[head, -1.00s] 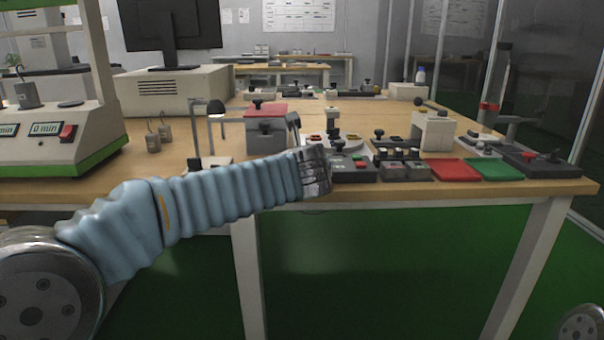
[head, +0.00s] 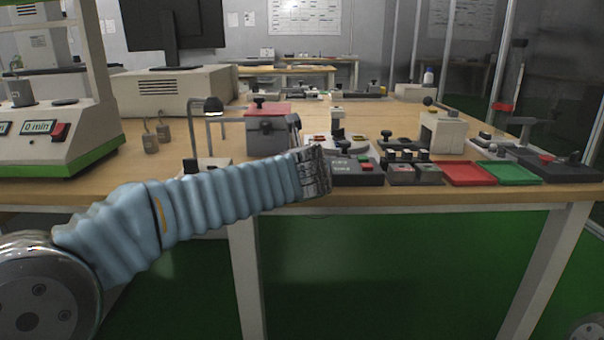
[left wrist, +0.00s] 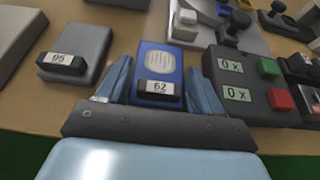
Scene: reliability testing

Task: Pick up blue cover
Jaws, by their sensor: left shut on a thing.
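The blue cover (left wrist: 177,68) shows in the left wrist view. Whether the cover is clear of the bench cannot be told. My right gripper is not in view.
A dark box with two 0 x displays and green and red buttons (left wrist: 255,92) stands close right of the fingers. Red (head: 467,174) and green (head: 508,173) trays lie at the bench's front right.

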